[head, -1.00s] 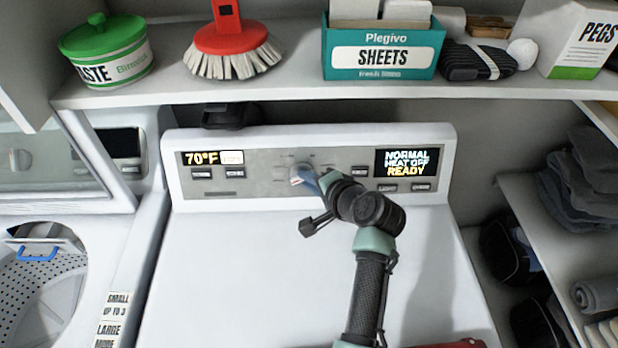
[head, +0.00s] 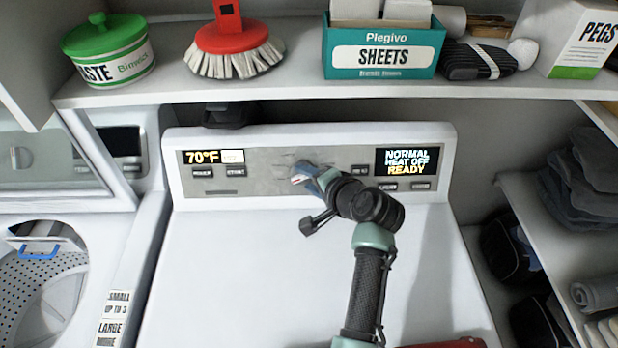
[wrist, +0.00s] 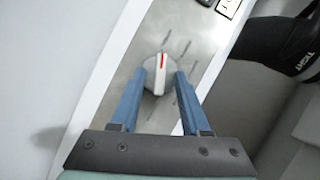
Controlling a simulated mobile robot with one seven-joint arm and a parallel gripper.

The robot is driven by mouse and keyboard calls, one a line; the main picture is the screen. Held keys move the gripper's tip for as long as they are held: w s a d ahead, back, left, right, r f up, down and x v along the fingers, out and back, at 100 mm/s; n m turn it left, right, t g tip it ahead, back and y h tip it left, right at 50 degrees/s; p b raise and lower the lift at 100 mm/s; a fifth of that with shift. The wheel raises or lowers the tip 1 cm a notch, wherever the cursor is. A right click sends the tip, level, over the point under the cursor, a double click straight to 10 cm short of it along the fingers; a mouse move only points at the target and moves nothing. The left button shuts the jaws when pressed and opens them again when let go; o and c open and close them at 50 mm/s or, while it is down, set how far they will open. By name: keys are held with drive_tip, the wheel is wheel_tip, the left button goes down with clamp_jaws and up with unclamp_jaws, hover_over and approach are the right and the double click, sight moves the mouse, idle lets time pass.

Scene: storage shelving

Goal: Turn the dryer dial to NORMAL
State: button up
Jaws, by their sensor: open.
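The dryer dial (wrist: 159,76) is a round, light grey knob with a red pointer line, seen in the wrist view on the dryer's grey control panel (head: 262,172). My gripper (wrist: 161,84) is open, with its two blue fingers on either side of the dial; I cannot tell whether they touch it. In the head view my gripper (head: 308,180) is at the panel's middle and mostly hides the dial. The display (head: 407,161) on the right of the panel reads NORMAL, HEAT OFF, READY.
A shelf (head: 290,90) above the dryer holds a green-lidded tin (head: 108,50), a red brush (head: 233,50), a teal SHEETS box (head: 383,60) and a PEGS box (head: 585,40). A washer (head: 50,240) stands at left.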

drive_tip(key=b+v, duration=0.1)
drive_tip(key=v, duration=1.2)
idle(0.4)
